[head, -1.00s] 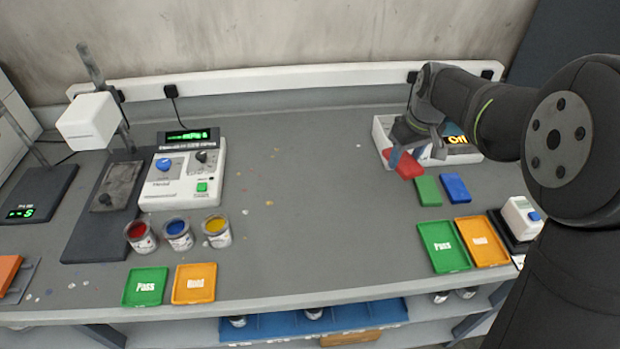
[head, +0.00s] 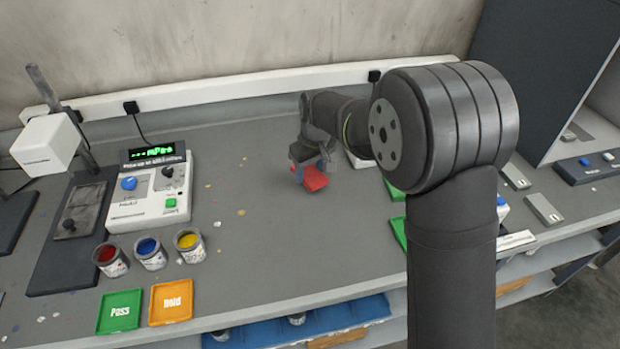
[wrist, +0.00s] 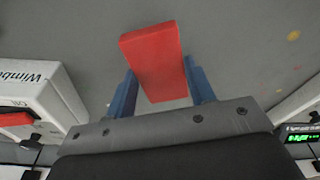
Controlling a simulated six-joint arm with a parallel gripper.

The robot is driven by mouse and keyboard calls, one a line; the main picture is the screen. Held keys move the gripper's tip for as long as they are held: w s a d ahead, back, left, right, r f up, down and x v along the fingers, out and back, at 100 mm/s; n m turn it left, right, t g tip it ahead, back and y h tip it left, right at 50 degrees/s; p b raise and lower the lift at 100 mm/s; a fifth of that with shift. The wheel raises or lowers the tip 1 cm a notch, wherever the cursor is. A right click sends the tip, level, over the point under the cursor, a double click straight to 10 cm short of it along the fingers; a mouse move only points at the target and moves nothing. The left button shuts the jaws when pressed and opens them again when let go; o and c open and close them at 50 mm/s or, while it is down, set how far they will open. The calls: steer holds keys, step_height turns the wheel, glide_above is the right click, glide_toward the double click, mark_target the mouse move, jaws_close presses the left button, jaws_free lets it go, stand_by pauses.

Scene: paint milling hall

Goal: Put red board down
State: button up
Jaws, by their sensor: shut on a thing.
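The red board (head: 315,178) is a small flat red block. My gripper (head: 305,168) is shut on it over the middle of the grey bench, left of the white box. In the wrist view the red board (wrist: 155,62) sits between the two blue fingers of my gripper (wrist: 160,88), its far end reaching past the tips. It is tilted in the head view. A gap between the board and the bench cannot be made out.
The white mixer unit (head: 150,190), three paint cans (head: 150,253), a green Pass tray (head: 119,311) and an orange Hold tray (head: 171,302) stand at the left. My arm hides much of the right side.

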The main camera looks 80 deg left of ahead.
mark_target(311, 174)
steer(key=shift+f, duration=1.8)
steer(key=shift+f, duration=0.1)
steer(key=o, duration=1)
steer(key=shift+o, duration=0.3)
steer(key=r, duration=0.4)
steer(key=d+r, duration=0.1)
steer(key=r, duration=0.7)
steer(key=shift+w+d, duration=0.35)
steer(key=shift+w, duration=0.05)
